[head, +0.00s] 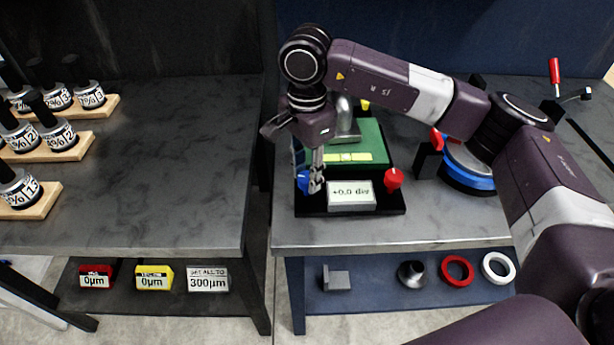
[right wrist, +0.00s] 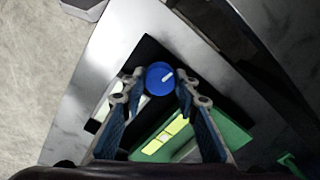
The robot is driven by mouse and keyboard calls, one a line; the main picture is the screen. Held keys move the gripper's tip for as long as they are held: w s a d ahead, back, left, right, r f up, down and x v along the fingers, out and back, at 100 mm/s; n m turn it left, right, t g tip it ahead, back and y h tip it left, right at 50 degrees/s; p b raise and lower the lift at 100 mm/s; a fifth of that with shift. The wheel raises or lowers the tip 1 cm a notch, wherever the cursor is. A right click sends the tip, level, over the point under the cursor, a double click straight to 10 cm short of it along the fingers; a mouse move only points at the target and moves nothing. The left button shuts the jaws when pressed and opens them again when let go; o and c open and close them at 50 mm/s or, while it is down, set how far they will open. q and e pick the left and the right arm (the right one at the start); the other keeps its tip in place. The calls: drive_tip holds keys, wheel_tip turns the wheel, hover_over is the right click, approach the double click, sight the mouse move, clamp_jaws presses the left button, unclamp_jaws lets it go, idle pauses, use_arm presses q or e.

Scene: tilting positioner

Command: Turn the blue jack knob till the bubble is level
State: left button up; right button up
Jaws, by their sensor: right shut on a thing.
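The blue jack knob (head: 304,182) is at the front left of the tilting positioner, and it shows with a white pointer line in the right wrist view (right wrist: 160,78). My right gripper (head: 316,186) comes down over it; in the right wrist view my right gripper (right wrist: 158,90) has one finger on each side of the knob, shut on it. The green plate (head: 372,138) carries a yellow-green bubble vial (head: 348,157); the bubble's place is too small to tell. A display (head: 351,194) in front reads about +0.0 dip. My left gripper is not in view.
A red knob (head: 393,179) sits at the positioner's front right. A blue round base (head: 468,170) stands to the right. Rings and blocks lie on the lower shelf (head: 385,297). The bench front is clear.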

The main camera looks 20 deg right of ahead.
sight(307, 177)
drive_tip(key=shift+r, duration=0.1)
idle(0.3)
drive_tip(key=o, duration=1.1)
drive_tip(key=shift+o, duration=0.2)
wheel_tip(307, 177, up, 12)
